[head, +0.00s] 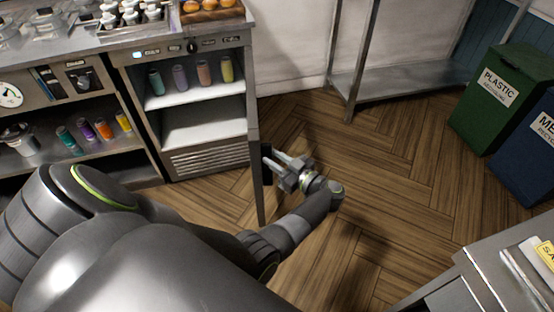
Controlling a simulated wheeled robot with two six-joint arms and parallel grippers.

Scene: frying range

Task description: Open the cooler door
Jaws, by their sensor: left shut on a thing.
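The cooler (205,125) stands at the upper left with its inside in view: white shelves and several coloured bottles on the top one. Its door (256,180) is swung open and seen nearly edge-on, reaching from the cooler's right side toward me. A dark handle (266,163) sits on the door's right face. My left gripper (276,160) is at this handle, shut on it, with the arm reaching around from the lower left. My right gripper is not in view.
Open shelving with coloured bottles (103,129) adjoins the cooler on the left. A metal rack (395,82) stands at the back. A green bin (500,95) and a blue bin (528,150) stand at the right. A steel counter (480,265) is at the lower right. Wooden floor between is clear.

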